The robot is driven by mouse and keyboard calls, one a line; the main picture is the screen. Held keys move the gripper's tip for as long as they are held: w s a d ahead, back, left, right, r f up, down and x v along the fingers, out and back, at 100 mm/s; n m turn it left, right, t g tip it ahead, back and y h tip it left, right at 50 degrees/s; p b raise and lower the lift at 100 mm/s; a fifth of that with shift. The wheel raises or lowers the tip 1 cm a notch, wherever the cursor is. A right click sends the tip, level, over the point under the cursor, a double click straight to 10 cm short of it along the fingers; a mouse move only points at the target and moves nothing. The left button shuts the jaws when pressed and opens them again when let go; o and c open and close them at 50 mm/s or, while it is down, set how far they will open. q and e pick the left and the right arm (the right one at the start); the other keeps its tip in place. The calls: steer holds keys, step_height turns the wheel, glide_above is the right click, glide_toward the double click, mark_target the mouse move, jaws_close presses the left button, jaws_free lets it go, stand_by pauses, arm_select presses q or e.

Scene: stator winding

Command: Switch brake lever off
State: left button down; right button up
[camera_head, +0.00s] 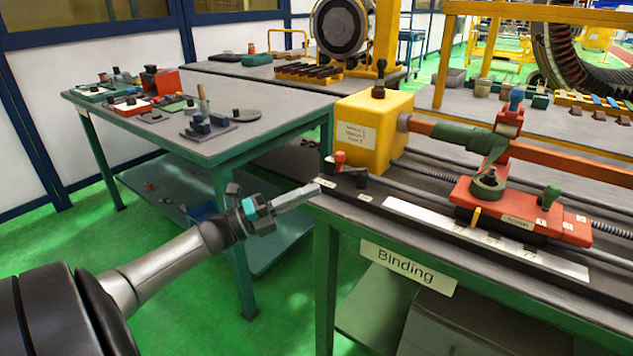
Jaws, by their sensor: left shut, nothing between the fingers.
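A binding machine stands on the bench at right, with a yellow box (374,135) at its left end. A small lever with a red-orange knob (340,158) stands at the foot of that box, near the bench's front left corner. A dark knob (380,72) stands upright on top of the box. I cannot tell from any label which of these is the brake lever. My left gripper (316,187) comes in from the left, shut and empty. Its tip is just left of and below the red-orange lever, with a visible gap. My right gripper is out of view.
The bench front carries a "Binding" sign (408,268). A red carriage (520,210) with a green-handled tool sits on the rails. A second table (270,110) with small parts and trays stands at left. Green floor lies open between it and my arm.

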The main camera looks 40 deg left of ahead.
arm_select(q)
steer(key=s+a+f+p, duration=0.1)
steer(key=s, duration=0.5)
steer(key=shift+a+f, duration=0.2)
steer(key=shift+a, duration=0.05)
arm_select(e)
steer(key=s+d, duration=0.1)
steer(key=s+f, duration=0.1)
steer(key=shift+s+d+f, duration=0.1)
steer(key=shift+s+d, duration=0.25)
arm_select(q)
steer(key=shift+s, duration=0.1)
steer(key=shift+d, duration=0.1)
steer(key=d+n+t+y, duration=0.1)
steer(key=d+n+y, duration=0.7)
steer(key=y, duration=0.7)
steer(key=shift+w+d+t+y, duration=0.3)
steer(key=shift+d+t, duration=0.1)
steer(key=shift+d, duration=0.7)
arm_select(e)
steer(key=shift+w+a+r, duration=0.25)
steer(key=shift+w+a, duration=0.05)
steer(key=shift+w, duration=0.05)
arm_select(q)
steer(key=shift+w, duration=0.1)
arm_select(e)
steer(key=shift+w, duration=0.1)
